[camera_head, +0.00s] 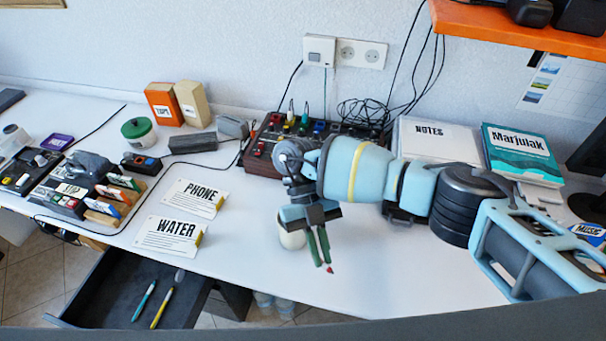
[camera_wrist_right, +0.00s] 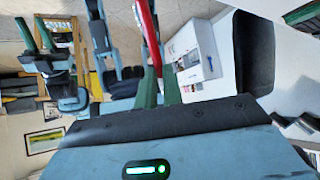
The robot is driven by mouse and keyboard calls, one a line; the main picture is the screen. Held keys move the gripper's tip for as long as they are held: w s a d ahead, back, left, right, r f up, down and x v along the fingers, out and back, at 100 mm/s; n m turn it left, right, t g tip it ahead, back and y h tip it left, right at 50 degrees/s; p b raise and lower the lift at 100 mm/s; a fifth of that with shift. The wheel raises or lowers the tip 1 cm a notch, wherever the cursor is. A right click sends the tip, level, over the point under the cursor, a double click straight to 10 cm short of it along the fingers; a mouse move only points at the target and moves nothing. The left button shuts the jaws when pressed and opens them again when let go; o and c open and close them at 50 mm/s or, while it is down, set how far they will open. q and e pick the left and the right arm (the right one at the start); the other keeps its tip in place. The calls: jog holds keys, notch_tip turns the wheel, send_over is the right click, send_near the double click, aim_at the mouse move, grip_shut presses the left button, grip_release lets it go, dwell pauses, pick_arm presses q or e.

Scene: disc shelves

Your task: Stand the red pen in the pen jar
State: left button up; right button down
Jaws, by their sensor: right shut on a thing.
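My right gripper (camera_head: 324,265) hangs over the front of the white desk, fingers pointing down. Its green fingers are shut on the red pen (camera_wrist_right: 146,32), which extends past the fingertips in the right wrist view. In the head view only a small red end of the pen (camera_head: 330,269) shows at the fingertips. A cream, rounded container (camera_head: 291,237), perhaps the pen jar, stands just left of the fingers and is partly hidden by the gripper. My left gripper (camera_wrist_right: 36,36) shows in the right wrist view with its green fingers apart and nothing between them.
An open dark drawer (camera_head: 85,299) below the desk holds a teal pen (camera_head: 144,301) and a yellow pen (camera_head: 162,308). A mixer box (camera_head: 262,163) and cables stand behind. The front desk area right of the gripper is clear.

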jog(key=m+y, duration=0.2)
jog(key=w+r+m+g+y, duration=0.1)
jog(key=m+y, duration=0.3)
jog(key=shift+w+a+r+m, duration=0.2)
jog(key=shift+a+m, duration=0.1)
jog(key=shift+a, duration=0.1)
pick_arm(q)
jog(key=shift+w+r+p, duration=0.4)
jog(key=shift+w+r, duration=0.05)
jog(key=shift+r, duration=0.05)
pick_arm(e)
jog(key=w+a+r+m+t+y, duration=0.1)
jog(key=w+r+m+t+y, duration=0.6)
jog(key=w+m+t+y, duration=0.3)
jog(key=m+t+y, duration=0.4)
jog(key=m+t, duration=0.2)
jog(key=m, duration=0.2)
jog(key=shift+w+a+r, duration=0.15)
jog(key=shift+w+a, duration=0.15)
jog(key=shift+a, duration=0.1)
pick_arm(q)
jog(key=shift+s+f, duration=0.1)
